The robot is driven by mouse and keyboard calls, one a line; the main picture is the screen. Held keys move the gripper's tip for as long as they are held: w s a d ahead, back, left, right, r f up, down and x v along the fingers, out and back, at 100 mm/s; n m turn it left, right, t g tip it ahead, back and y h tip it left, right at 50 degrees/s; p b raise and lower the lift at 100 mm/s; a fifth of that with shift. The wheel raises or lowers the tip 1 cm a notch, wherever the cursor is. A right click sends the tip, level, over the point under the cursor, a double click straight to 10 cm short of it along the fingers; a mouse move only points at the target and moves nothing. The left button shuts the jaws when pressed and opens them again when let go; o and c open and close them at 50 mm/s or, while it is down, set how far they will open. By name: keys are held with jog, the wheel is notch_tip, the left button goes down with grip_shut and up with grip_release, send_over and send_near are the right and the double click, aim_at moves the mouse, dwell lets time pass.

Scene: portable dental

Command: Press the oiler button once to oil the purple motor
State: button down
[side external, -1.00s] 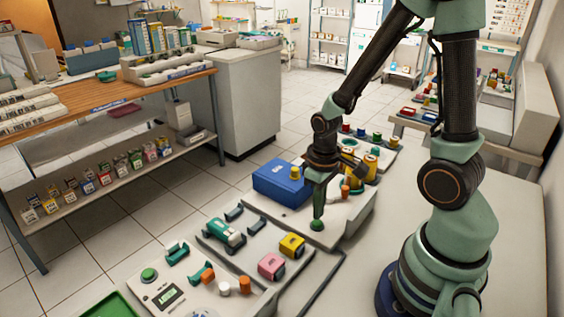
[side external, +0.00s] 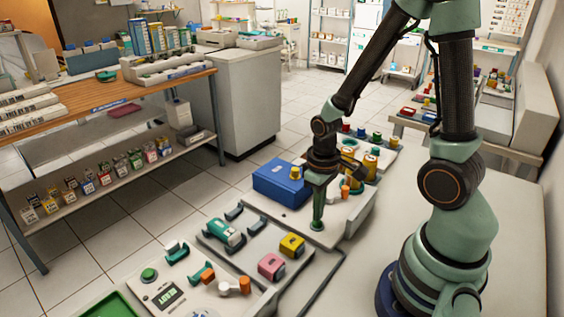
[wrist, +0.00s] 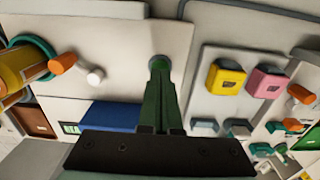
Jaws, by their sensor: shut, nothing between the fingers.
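My gripper (side external: 318,222) is shut and empty, pointing straight down at the pale panel (side external: 343,218) beside the blue box (side external: 282,182). In the wrist view its green fingertips (wrist: 160,70) meet a small dark round spot on that panel, which looks like a button mostly covered by the tips. Whether it is pushed down cannot be told. No clearly purple motor shows. A pink block (side external: 271,265) and a yellow block (side external: 292,245) sit on the neighbouring panel. They also show in the wrist view, pink (wrist: 265,82) and yellow (wrist: 226,77).
A green round button (side external: 149,274) and a small display (side external: 168,296) are on the near panel. A yellow canister (wrist: 14,68) and an orange cap (wrist: 62,64) stand on the gripper's panel. A green tray (side external: 108,306) lies at the near edge.

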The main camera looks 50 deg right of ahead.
jog(key=shift+f, duration=0.7)
jog(key=shift+r, duration=3.5)
jog(key=a+r+t, duration=0.2)
jog(key=r, duration=0.5)
jog(key=w+a+r+t, duration=0.1)
jog(key=a+r+t, duration=0.2)
jog(key=r, duration=0.5)
jog(key=shift+w+t, duration=0.25)
jog(key=shift+t, duration=0.05)
dwell(0.4)
